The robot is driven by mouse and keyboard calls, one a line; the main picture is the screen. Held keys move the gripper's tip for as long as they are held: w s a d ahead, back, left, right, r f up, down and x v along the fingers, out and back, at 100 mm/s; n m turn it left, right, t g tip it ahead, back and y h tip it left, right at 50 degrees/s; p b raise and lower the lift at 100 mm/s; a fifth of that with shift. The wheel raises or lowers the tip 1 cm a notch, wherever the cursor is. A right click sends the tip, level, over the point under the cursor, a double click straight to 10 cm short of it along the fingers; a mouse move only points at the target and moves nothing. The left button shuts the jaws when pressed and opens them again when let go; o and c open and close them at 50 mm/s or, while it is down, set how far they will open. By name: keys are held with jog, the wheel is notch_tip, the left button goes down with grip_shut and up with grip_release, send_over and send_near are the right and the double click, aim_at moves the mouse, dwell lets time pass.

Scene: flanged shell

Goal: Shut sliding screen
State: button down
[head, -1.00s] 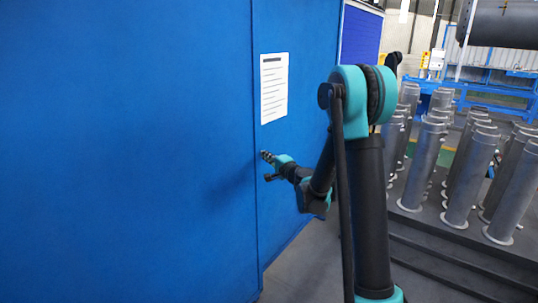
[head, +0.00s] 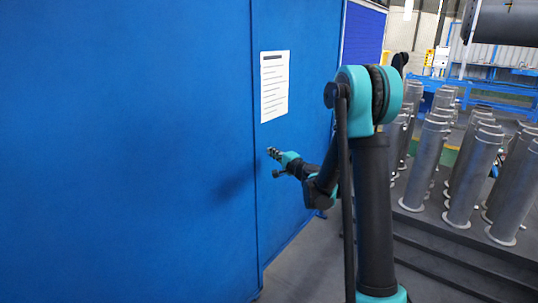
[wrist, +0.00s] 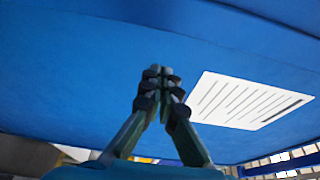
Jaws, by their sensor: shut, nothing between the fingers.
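Large blue panels fill the left of the head view. A vertical edge divides a wide left panel (head: 130,150) from a narrower right panel (head: 300,110), which bears a white printed sheet (head: 275,86). I cannot tell which of these is the sliding screen. My gripper (head: 271,152) is below the sheet, just right of that edge in the picture. In the wrist view the fingers (wrist: 160,73) are together and empty, with blue surface behind them and the sheet (wrist: 245,101) to their right. I cannot tell whether the fingertips touch the panel.
Several grey flanged cylinders (head: 471,178) stand on a dark stepped platform (head: 450,257) at right. Bare grey floor (head: 300,272) lies between it and the panels. Blue framework is behind the cylinders.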

jog(key=v, duration=1.8)
jog(key=s+a+f+n+g+h, duration=0.1)
jog(key=s+f+n+g+h, duration=0.2)
jog(key=s, duration=0.4)
jog(key=s+a+f+n+g, duration=0.1)
jog(key=s+f+n+g, duration=0.35)
jog(key=s, duration=0.25)
jog(key=s+d+f+n+g+h, duration=0.1)
jog(key=s+d+f+h, duration=0.2)
jog(key=s+d, duration=0.3)
jog(key=s+d+f+n+g+h, duration=0.2)
jog(key=s+d+f+h, duration=0.2)
jog(key=s+d, duration=0.2)
jog(key=shift+s, duration=1)
jog(key=shift+a+f+n, duration=0.1)
jog(key=shift+n, duration=0.15)
